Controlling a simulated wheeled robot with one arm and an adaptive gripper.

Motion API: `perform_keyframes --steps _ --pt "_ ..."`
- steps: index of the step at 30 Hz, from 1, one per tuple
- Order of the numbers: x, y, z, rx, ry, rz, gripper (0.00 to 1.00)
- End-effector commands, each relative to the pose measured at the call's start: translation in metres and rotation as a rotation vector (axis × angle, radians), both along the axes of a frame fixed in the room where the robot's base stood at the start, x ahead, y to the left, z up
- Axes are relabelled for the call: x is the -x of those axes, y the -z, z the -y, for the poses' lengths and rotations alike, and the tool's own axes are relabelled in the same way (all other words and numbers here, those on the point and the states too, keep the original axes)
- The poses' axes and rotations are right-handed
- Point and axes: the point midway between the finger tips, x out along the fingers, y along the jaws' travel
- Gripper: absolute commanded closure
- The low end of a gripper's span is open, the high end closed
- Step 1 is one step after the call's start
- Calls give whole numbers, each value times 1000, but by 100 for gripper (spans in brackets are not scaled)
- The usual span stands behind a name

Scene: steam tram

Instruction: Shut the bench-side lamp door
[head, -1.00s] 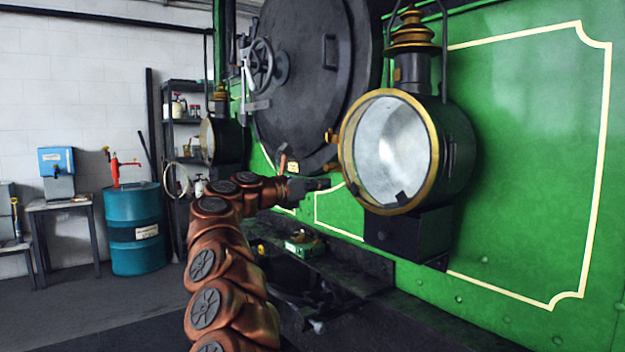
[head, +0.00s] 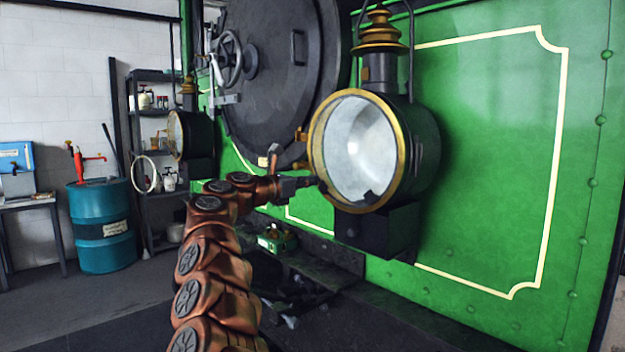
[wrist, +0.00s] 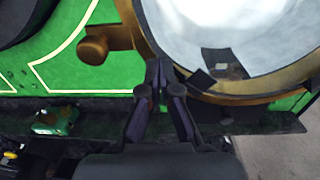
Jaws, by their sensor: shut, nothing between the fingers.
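The near lamp (head: 425,150) has a round black body, and its glazed door has a brass rim (head: 316,130). The door rim also shows in the wrist view (wrist: 262,98). I cannot tell whether this door is fully shut. A smaller second lamp (head: 196,135) is farther left. Neither lamp is visibly marked as bench-side. My gripper (head: 318,181) is shut and empty at the lower left edge of the near lamp's rim. In the wrist view its fingertips (wrist: 163,80) overlap or adjoin the rim; contact is unclear.
A brass knob (wrist: 94,48) sticks out left of the near lamp's rim. The round smokebox door (head: 265,100) is behind my arm. A green box (head: 277,240) rests on the ledge below. A blue drum (head: 102,225) and shelves stand at the left, with open floor before them.

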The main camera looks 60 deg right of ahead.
Motion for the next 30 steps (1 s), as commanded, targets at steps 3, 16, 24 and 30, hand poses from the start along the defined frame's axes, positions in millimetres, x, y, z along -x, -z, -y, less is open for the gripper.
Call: perform_keyframes --steps 3,16,24,30 --pt "1 -3 7 1 2 -2 100" --pt "9 1 32 -3 10 1 100" --pt "10 9 37 -10 9 0 100" --pt "7 13 24 -11 8 2 100"
